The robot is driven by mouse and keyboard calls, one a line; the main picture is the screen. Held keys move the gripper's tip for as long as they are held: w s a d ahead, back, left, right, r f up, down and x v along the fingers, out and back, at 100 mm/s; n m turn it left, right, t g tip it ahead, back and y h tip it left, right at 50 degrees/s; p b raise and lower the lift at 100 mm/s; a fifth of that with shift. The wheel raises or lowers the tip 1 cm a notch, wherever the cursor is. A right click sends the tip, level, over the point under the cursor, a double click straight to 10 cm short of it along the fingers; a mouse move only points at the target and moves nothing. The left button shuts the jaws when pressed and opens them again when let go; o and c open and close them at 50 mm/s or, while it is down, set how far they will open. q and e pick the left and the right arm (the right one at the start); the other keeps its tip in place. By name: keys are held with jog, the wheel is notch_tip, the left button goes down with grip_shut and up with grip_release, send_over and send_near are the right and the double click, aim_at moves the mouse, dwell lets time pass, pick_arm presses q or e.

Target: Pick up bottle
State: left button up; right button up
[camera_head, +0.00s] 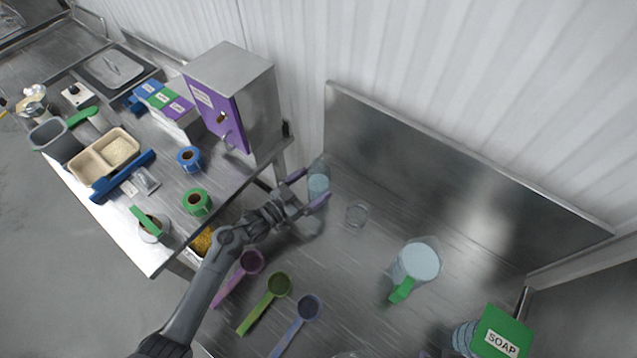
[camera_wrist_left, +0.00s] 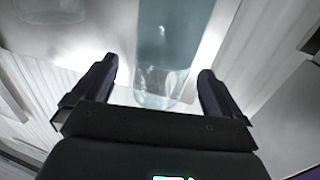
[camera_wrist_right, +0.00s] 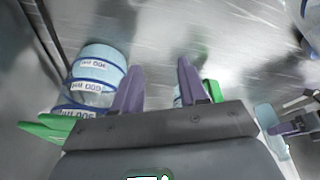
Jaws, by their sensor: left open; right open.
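The clear bottle (camera_head: 318,182) with light blue contents stands on the steel table near the back panel. My left gripper (camera_head: 307,189) is open, with its purple fingertips on either side of the bottle. In the left wrist view the bottle (camera_wrist_left: 172,50) lies between and beyond the open fingers (camera_wrist_left: 158,82); I cannot tell whether they touch it. The bottle (camera_wrist_right: 266,118) also shows at the right edge of the right wrist view. My right gripper (camera_wrist_right: 158,85) is open, with no object clearly between its fingers.
A clear glass (camera_head: 357,214) stands right of the bottle. A pitcher with a green handle (camera_head: 418,262) is further right. Purple, green and blue scoops (camera_head: 268,302) lie in front.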

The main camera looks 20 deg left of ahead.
aim_at(324, 176)
pick_arm(q)
jog(key=x, duration=0.4)
jog(key=shift+a+r, duration=0.1)
jog(key=shift+r, duration=0.05)
jog(key=shift+w+d, duration=0.3)
jog(key=shift+w, duration=0.3)
jog(key=c, duration=1.2)
jog(key=shift+c, duration=0.6)
